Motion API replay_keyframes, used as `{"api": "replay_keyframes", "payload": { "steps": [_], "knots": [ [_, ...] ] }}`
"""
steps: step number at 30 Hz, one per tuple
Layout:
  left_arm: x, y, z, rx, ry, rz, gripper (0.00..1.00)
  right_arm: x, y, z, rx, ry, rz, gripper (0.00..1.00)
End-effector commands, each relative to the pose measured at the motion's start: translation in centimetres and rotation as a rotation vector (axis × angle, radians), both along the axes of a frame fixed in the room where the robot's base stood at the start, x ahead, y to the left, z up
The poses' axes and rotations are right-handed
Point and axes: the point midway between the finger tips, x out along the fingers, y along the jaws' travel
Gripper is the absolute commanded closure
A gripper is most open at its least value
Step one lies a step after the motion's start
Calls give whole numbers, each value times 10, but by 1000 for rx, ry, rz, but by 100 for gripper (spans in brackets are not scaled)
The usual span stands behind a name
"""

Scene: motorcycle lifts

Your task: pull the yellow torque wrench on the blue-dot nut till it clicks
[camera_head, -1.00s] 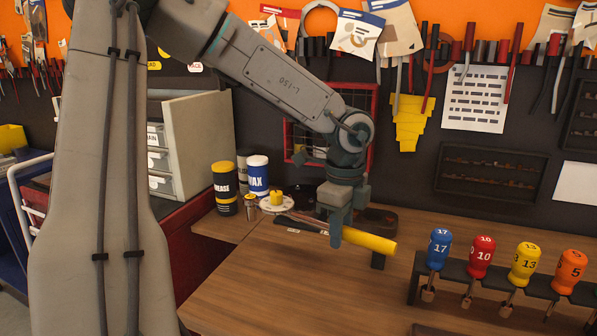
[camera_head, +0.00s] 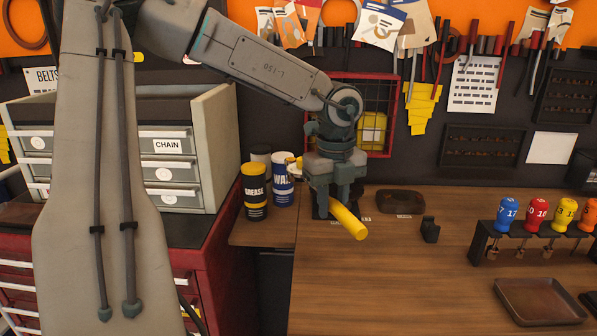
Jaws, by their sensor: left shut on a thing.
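The yellow torque wrench (camera_head: 349,222) is in the jaws of my left gripper (camera_head: 336,207), above the left part of the wooden bench. Its yellow handle sticks out below the jaws, slanting down to the right and toward the camera. The blue-dot nut is not in view. My right gripper is not in view.
A small black block (camera_head: 430,230) stands on the bench (camera_head: 380,285) to the right. A grease can (camera_head: 255,192) and a wax can (camera_head: 283,180) stand left of the gripper. A screwdriver rack (camera_head: 480,243) and a tray (camera_head: 540,301) are at right. The bench front is clear.

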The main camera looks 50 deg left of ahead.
Motion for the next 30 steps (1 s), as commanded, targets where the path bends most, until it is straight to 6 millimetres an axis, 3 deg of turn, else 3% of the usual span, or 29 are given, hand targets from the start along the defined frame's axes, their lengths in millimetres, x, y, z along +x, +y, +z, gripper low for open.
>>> {"api": "replay_keyframes", "payload": {
  "steps": [1, 9, 17, 23, 30],
  "knots": [
    [0, 8, 9, -3, -6, -100, 100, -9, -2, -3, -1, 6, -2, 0],
    [-4, 46, 25, 5, -7, -646, 100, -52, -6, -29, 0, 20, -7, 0],
    [-6, 65, 29, 9, -5, -929, 100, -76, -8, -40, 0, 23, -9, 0],
    [-7, 67, 24, 10, -3, -971, 100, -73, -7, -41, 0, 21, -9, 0],
    [-6, 67, 7, 11, -3, -970, 100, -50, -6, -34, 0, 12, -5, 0]
  ]
}}
